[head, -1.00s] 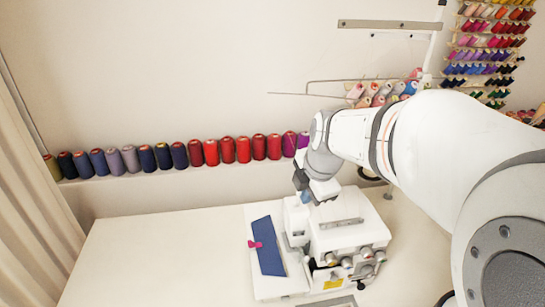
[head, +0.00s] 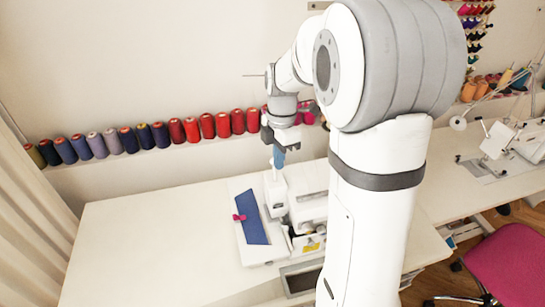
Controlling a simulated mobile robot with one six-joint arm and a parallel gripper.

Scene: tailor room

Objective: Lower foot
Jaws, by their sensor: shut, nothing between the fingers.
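The white sewing machine (head: 308,208) stands on the white table, partly hidden behind my arm. A blue cloth piece (head: 257,220) with a pink clip (head: 239,217) lies on its left side. My gripper (head: 279,158), with blue fingertips, is shut and empty, pointing down just above the top left part of the machine. I cannot tell whether the fingertips touch it. The presser foot and its lever are too small or hidden to make out.
Several thread spools (head: 192,130) line a wall ledge behind the table (head: 150,240). The table is clear left of the machine. A second sewing machine (head: 497,141) stands at the right, with a pink chair (head: 508,268) in front.

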